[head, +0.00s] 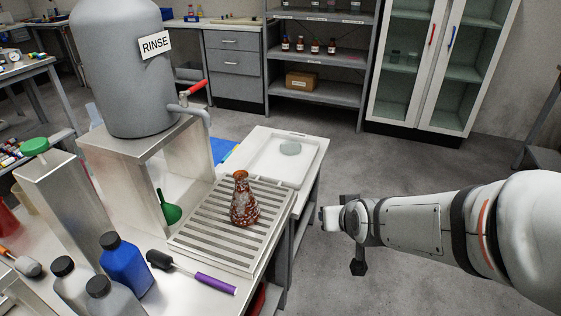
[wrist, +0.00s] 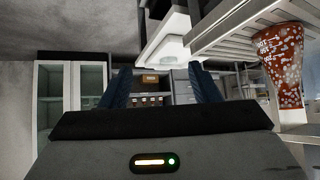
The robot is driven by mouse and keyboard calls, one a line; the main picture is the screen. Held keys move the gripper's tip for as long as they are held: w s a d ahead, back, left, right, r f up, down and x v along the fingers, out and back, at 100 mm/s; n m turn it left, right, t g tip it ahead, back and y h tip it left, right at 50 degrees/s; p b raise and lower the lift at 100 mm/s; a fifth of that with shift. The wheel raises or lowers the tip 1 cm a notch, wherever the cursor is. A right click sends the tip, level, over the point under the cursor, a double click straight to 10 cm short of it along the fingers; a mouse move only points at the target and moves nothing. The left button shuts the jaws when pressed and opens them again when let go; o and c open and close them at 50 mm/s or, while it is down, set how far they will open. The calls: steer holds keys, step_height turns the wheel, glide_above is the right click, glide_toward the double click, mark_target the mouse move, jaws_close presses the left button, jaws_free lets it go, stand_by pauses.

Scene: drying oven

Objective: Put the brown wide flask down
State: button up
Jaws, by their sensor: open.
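The brown wide flask (head: 243,202) stands upright on the slatted metal rack (head: 183,240) at the bench's right side. It is reddish brown with pale spots. In the wrist view the flask (wrist: 284,75) shows at the right edge, with white graduation marks, outside the jaws. My gripper (head: 326,217) is to the right of the flask, past the bench edge and apart from it. In the wrist view its two dark fingers (wrist: 163,88) are spread with nothing between them.
A grey RINSE tank (head: 118,70) with a red-handled tap (head: 195,88) stands behind the rack on a metal stand. Blue (head: 124,262) and grey bottles and a purple-handled brush (head: 215,284) are in front.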

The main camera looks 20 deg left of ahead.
steer(key=w+a+n+t+y+b, duration=0.1)
steer(key=a+n+t+y, duration=0.2)
steer(key=a, duration=1)
steer(key=n+t+y, duration=0.1)
steer(key=t+y, duration=0.1)
steer(key=y, duration=0.3)
glide_toward(239, 176)
steer(key=x, duration=0.3)
steer(key=shift+s+f+b, duration=0.1)
steer(key=shift+f+b, duration=0.2)
steer(key=x, duration=0.7)
steer(key=shift+w+a+r, duration=0.1)
steer(key=shift+w+r, duration=0.15)
steer(key=shift+w, duration=0.05)
steer(key=shift+c, duration=0.5)
jaws_close()
